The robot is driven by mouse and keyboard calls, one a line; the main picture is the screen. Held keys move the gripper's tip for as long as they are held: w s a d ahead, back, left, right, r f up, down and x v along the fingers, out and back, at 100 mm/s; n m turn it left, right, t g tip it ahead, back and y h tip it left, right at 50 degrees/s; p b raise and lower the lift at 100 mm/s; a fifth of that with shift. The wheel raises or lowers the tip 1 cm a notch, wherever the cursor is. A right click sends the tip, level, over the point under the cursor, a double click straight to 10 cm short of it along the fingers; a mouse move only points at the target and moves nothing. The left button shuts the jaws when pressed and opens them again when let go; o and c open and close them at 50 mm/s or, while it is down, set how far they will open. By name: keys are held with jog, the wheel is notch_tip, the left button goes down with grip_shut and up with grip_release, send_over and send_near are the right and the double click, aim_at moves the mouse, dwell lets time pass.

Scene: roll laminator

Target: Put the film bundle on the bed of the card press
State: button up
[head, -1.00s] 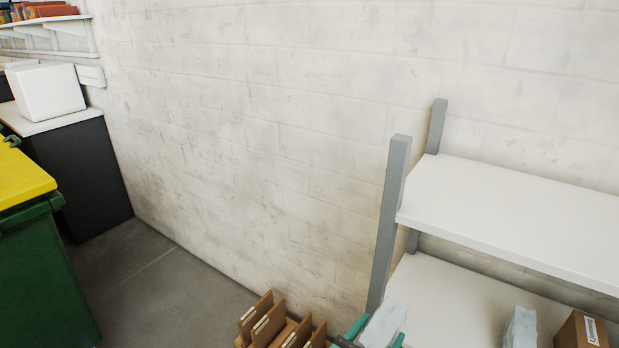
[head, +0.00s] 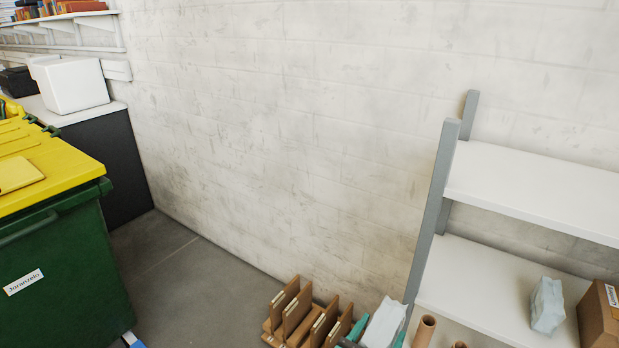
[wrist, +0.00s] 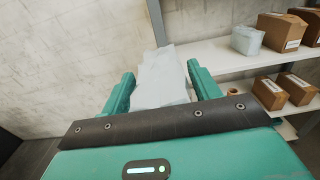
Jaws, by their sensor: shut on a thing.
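The film bundle (wrist: 160,82) is a pale, whitish wrapped packet between the two teal fingers of my gripper (wrist: 160,75) in the wrist view. My gripper is shut on it, and the bundle extends forward beyond the fingertips. In the head view the bundle (head: 384,324) shows at the bottom edge, with only a little of the teal gripper (head: 372,333) in sight. I cannot make out the card press or its bed in these views.
A green bin (head: 65,265) with a yellow lid stands at left. Behind it a dark counter (head: 105,165) carries a white boxy object (head: 70,84). A shelf unit (head: 535,190) with cartons stands at right. A brown slotted rack (head: 300,315) sits low beside my gripper.

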jog(key=w+d+f+n+t+y, duration=0.1)
jog(key=w+d+f+n+y, duration=0.1)
jog(key=f+y, duration=0.3)
jog(key=w+d+f+n+t+y, duration=0.1)
jog(key=w+f+n+y, duration=0.3)
jog(key=f, duration=0.9)
jog(key=shift+d+n+t+y, duration=0.4)
jog(key=shift+t+y, duration=0.1)
jog(key=shift+w+a, duration=0.1)
